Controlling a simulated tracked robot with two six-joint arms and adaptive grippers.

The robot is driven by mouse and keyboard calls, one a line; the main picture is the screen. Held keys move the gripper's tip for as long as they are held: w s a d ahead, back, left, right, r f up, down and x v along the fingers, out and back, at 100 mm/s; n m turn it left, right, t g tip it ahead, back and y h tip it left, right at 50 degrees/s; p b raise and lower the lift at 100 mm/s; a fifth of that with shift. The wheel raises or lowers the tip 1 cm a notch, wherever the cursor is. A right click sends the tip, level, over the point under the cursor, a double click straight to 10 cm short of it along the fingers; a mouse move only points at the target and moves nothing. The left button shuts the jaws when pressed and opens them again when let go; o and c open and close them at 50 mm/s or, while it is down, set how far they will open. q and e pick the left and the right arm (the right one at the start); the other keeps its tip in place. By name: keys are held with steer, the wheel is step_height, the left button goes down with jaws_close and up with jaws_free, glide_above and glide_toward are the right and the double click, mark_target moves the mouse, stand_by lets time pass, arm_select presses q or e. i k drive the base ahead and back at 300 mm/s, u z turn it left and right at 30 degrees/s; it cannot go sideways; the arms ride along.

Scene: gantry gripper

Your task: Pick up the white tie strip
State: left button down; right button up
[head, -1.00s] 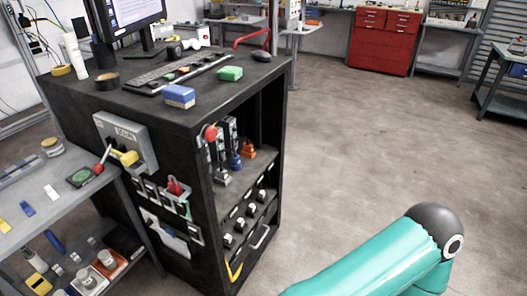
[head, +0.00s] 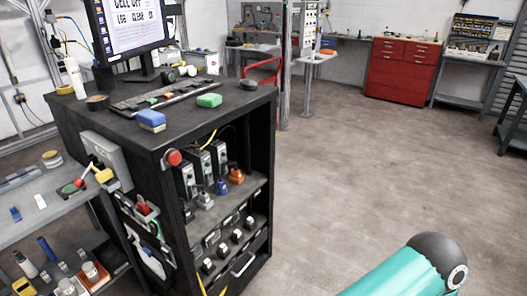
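I cannot tell for sure which thing is the white tie strip. A small white piece (head: 40,201) lies on the grey side bench (head: 70,192) at the left, near a blue piece (head: 15,214). A long pale strip (head: 186,93) lies along the front of the keyboard (head: 150,94) on the black cabinet top. A white item (head: 152,262) hangs in a holder on the cabinet's side. Neither gripper shows; only a teal link of my own arm is in view at the lower right.
The black cabinet (head: 150,135) holds a blue block (head: 151,119), a green block (head: 209,100), a monitor (head: 133,28) and a dark mouse (head: 249,84). Its open shelves face right. The floor (head: 360,170) to the right is clear. A red tool chest (head: 402,75) stands at the back.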

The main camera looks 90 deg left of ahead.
mark_target(41, 203)
steer(key=z, duration=0.45)
steer(key=i, duration=0.2)
steer(key=u, duration=3.35)
steer(key=i, duration=0.3)
steer(key=u, duration=1.7)
steer(key=k, duration=0.6)
steer(key=u, duration=0.45)
steer(key=i, duration=1.8)
steer(key=z, duration=0.45)
